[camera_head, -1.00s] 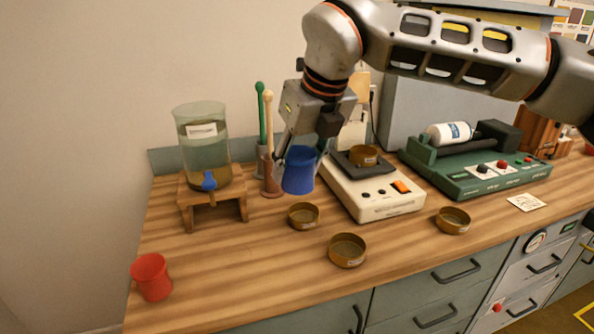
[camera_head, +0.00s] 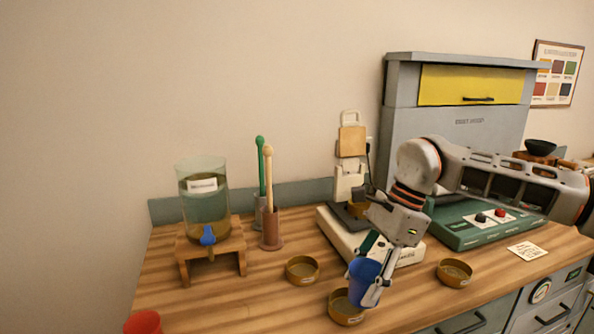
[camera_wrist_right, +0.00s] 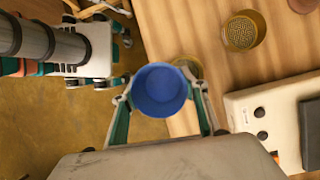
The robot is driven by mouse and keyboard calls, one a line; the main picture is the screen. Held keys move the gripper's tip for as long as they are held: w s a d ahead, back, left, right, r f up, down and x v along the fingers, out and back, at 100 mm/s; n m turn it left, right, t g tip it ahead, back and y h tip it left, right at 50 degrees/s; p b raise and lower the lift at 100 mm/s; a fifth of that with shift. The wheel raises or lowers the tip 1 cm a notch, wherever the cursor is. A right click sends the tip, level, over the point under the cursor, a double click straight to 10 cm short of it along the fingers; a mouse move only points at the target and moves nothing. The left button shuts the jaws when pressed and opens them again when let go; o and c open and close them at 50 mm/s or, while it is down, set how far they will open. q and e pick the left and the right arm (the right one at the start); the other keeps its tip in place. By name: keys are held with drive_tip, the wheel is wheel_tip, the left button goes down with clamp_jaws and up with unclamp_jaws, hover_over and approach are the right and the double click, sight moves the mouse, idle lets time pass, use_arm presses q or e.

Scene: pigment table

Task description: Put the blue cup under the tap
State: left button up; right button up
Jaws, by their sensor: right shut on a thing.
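The blue cup (camera_head: 364,281) is held in my right gripper (camera_head: 368,284), above the front edge of the table and in front of a brass dish. In the right wrist view the cup (camera_wrist_right: 159,89) sits between the two fingers, its open mouth facing the camera. The tap (camera_head: 208,236) is the blue spout low on a glass water vessel (camera_head: 205,205), which stands on a wooden stand (camera_head: 241,258) at the left of the table. The cup is well to the right of the tap and nearer the front. My left gripper is not in view.
A red cup (camera_head: 143,322) is at the front left, cut off by the frame. Brass dishes (camera_head: 302,270) (camera_head: 454,273) stand on the table. Pestles in holders (camera_head: 271,230) stand right of the vessel. A white scale-like device (camera_head: 340,236) is behind my gripper.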

drive_tip(key=s+d+f+n+g+h, duration=0.1)
drive_tip(key=s+d+f+n+h, duration=0.1)
drive_tip(key=s+d+f+n, duration=0.2)
drive_tip(key=s+d+f+n+g+h, duration=0.2)
drive_tip(key=s+d+f+n, duration=0.3)
drive_tip(key=n, duration=0.6)
drive_tip(key=d+p, duration=0.1)
drive_tip(key=d, duration=0.1)
drive_tip(key=shift+s+d+n+h, duration=0.15)
drive_tip(key=shift+d+n+h, duration=0.15)
drive_tip(key=shift+h, duration=0.1)
